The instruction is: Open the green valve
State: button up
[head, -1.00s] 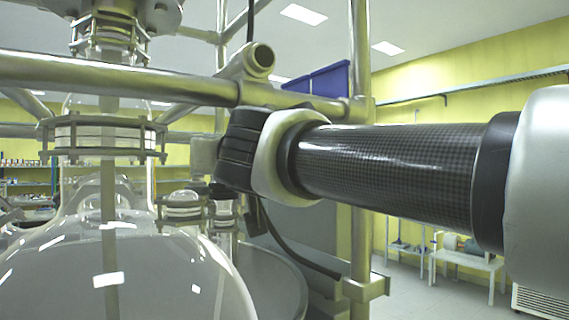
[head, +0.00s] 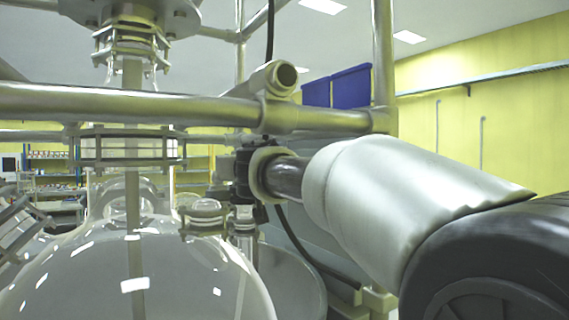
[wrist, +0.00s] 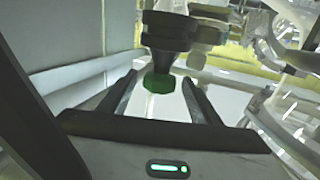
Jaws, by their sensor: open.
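The green valve (wrist: 158,83) shows in the wrist view as a small green knob below a dark round fitting (wrist: 169,32). My gripper (wrist: 158,79) is open, with one finger on each side of the green knob. I cannot tell how deep the knob sits between the fingers, and no contact is clear. In the head view the valve cannot be made out. My arm reaches in from the lower right there, and its far end is behind the metal frame, where my gripper cannot be made out.
A large glass reactor vessel (head: 135,270) fills the lower left of the head view. A thick horizontal metal pipe (head: 130,104) and an upright post (head: 383,60) stand close to my arm. Blue bins (head: 338,88) are behind. Glassware (wrist: 290,110) is at the right in the wrist view.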

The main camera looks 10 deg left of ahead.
jog(key=shift+c, duration=0.4)
jog(key=c, duration=1)
jog(key=shift+w+d+n+g+y, duration=0.1)
jog(key=shift+d+n+g+y, duration=0.15)
jog(key=shift+n+g+y, duration=0.35)
jog(key=n+y+p, duration=0.1)
jog(key=p, duration=0.1)
jog(key=n+g+y+p, duration=0.1)
jog(key=y+p, duration=0.1)
jog(key=shift+w+d+r, duration=0.15)
jog(key=shift+r, duration=0.15)
jog(key=shift+n+g+y+p, duration=0.4)
jog(key=shift+g+y+p, duration=0.15)
jog(key=shift+p, duration=0.3)
jog(key=shift+f+n+g+y+p, duration=0.25)
jog(key=shift+f+n+y+p, duration=0.15)
jog(key=shift+y+p, duration=0.15)
jog(key=o, duration=1.1)
jog(key=shift+r, duration=0.1)
